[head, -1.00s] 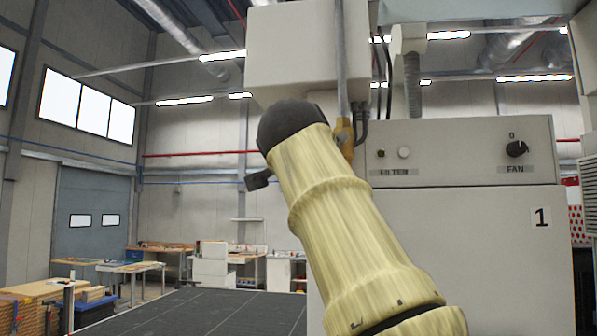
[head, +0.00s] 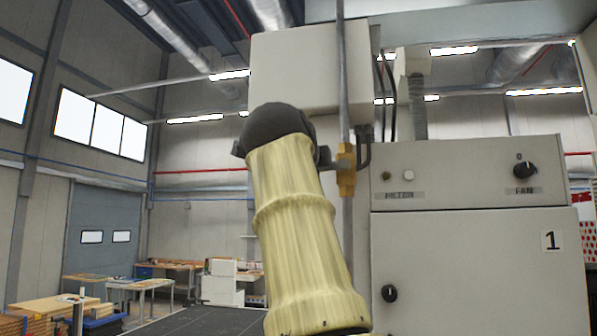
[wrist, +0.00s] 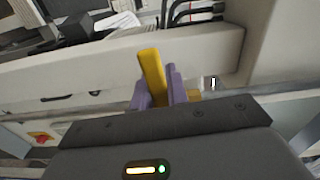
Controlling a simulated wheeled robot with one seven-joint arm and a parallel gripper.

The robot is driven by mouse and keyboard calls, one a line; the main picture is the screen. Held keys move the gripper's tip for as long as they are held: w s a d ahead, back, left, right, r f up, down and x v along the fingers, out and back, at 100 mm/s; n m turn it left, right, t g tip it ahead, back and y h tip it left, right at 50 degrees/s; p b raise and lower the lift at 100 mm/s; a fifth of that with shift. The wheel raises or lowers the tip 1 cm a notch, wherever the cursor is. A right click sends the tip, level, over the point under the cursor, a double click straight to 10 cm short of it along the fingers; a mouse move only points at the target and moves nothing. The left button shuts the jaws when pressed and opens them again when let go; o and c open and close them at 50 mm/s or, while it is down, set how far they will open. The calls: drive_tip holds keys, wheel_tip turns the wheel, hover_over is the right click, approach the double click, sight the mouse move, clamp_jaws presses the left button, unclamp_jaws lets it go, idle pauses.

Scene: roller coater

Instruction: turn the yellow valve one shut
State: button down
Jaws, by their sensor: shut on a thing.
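The yellow valve (head: 346,172) sits on a thin vertical grey pipe at the left edge of the machine's control panel. Its brass-yellow body shows in the head view, right beside the dark end of my arm. In the wrist view the yellow lever (wrist: 152,72) of the valve stands up between the purple fingers of my gripper (wrist: 158,88). The gripper is shut on this lever. A small part of the valve body (wrist: 193,94) shows just right of the fingers. In the head view my arm hides the gripper and lever.
A panel with a FILTER button (head: 408,175) and a FAN knob (head: 525,170) is right of the valve. A pale box (head: 310,70) is above it. A cabinet (head: 470,265) marked 1 is below.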

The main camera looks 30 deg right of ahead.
drive_tip(key=shift+r+m, duration=0.25)
drive_tip(key=shift+m, duration=0.25)
drive_tip(key=c, duration=1.4)
unclamp_jaws()
drive_tip(key=shift+a, duration=0.1)
drive_tip(key=b+v, duration=0.2)
drive_tip(key=v, duration=1.5)
drive_tip(key=shift+a, duration=0.15)
